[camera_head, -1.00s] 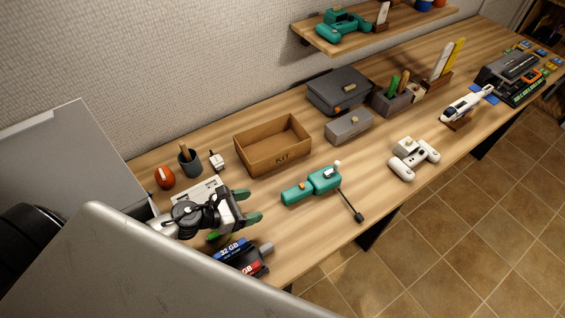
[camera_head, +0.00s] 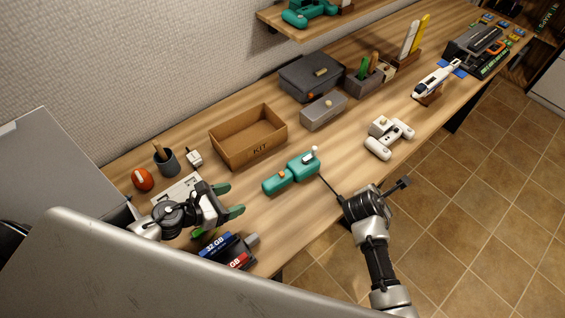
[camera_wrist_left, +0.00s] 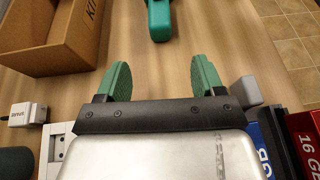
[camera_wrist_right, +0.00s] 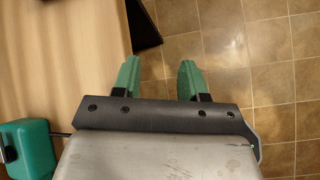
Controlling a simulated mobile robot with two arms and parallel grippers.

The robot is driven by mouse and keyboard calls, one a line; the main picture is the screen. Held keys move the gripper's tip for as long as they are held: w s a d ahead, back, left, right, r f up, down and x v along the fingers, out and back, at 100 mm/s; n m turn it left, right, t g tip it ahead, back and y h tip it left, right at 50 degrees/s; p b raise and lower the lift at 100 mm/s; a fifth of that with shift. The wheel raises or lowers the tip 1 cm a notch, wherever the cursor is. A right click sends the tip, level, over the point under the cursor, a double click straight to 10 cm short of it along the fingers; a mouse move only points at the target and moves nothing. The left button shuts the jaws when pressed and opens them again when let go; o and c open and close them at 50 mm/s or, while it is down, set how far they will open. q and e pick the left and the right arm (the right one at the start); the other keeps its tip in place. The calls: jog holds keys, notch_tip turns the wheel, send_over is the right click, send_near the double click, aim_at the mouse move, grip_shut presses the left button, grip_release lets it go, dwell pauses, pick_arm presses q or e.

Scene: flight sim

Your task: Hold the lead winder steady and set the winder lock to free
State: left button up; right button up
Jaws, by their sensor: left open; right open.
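The lead winder is likely the teal two-part device (camera_head: 291,174) lying on the table in front of the cardboard box. It has an orange part, a white knob (camera_head: 312,154) and a thin dark rod; I cannot tell which is the lock. It shows partly in the left wrist view (camera_wrist_left: 158,20) and right wrist view (camera_wrist_right: 29,147). My left gripper (camera_head: 231,200) is open and empty, left of the winder and apart from it. My right gripper (camera_wrist_right: 158,76) is open and empty near the table's front edge, right of the winder. In the head view it overlaps the rod's end.
The KIT box (camera_head: 250,155) stands behind the winder. A white controller (camera_head: 389,138) lies right of it. Large memory-card items (camera_head: 228,250) lie near my left gripper. A grey case (camera_head: 323,111) is behind. Bare table surrounds the winder; tiled floor (camera_head: 480,200) lies beyond the front edge.

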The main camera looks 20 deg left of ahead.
aim_at(263, 188)
jog(key=w+a+r+n+y, duration=0.1)
jog(key=a+r+n+y, duration=0.15)
jog(key=a, duration=0.45)
jog(key=w+a+r+n+y, duration=0.1)
jog(key=a+r+n+y, duration=0.2)
jog(key=a, duration=0.5)
pick_arm(q)
jog(key=shift+w+d+f, duration=0.1)
jog(key=shift+w+d, duration=0.05)
jog(key=x, duration=1)
jog(key=shift+w+f, duration=0.1)
jog(key=shift+f, duration=0.05)
pick_arm(e)
jog(key=s+a+r+n+g, duration=0.1)
jog(key=s+a+r+n, duration=0.1)
jog(key=a+r+n, duration=0.1)
jog(key=s+a+r+n+g, duration=0.2)
jog(key=s+a+r+n, duration=0.1)
jog(key=a+n, duration=0.3)
jog(key=shift+a+r, duration=0.3)
jog(key=shift+a, duration=0.8)
pick_arm(q)
jog(key=shift+c, duration=0.3)
pick_arm(e)
jog(key=shift+s+y, duration=0.1)
jog(key=shift+y, duration=0.15)
